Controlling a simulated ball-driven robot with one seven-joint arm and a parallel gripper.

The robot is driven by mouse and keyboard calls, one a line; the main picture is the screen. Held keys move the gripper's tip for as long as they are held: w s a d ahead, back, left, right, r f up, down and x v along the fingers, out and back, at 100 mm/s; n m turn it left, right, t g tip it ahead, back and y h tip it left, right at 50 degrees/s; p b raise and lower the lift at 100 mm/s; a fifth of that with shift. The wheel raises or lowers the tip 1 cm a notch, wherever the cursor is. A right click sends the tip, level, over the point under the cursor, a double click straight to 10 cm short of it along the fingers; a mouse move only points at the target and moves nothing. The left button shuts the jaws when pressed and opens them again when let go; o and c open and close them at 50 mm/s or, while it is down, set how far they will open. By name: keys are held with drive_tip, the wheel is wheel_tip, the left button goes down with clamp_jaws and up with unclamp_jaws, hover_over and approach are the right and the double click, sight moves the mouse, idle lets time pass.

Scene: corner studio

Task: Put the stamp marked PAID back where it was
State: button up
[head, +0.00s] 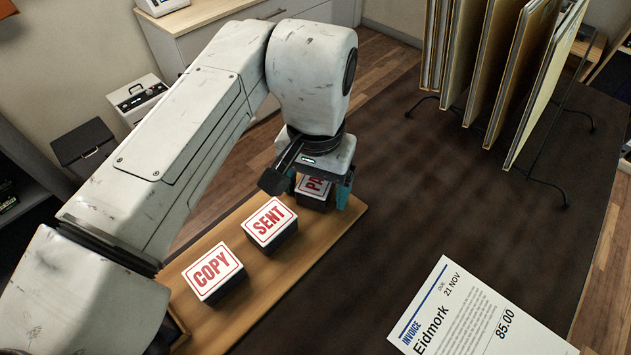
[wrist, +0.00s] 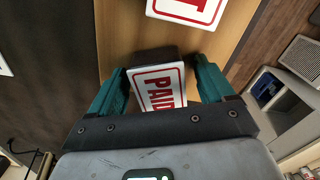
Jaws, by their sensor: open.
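The stamp marked PAID (head: 314,186) stands on the wooden board (head: 322,236), at the far end of a row of stamps. Its white label with red letters shows in the wrist view (wrist: 160,92). My gripper (head: 321,190) is open and low around it, with one teal finger on each side. In the wrist view my gripper (wrist: 161,88) has a small gap at the right finger; I cannot tell whether the left finger touches. The arm hides part of the stamp in the head view.
The SENT stamp (head: 270,226) and the COPY stamp (head: 213,274) stand beside it on the board. An invoice (head: 470,315) lies on the dark desk (head: 440,215). A wire rack with several upright folders (head: 520,85) stands at the back right. The desk's middle is clear.

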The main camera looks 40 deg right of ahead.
sight(316, 181)
wheel_tip(316, 181, up, 10)
drive_tip(key=p, duration=0.8)
drive_tip(key=shift+f, duration=0.2)
drive_tip(key=shift+r, duration=1.35)
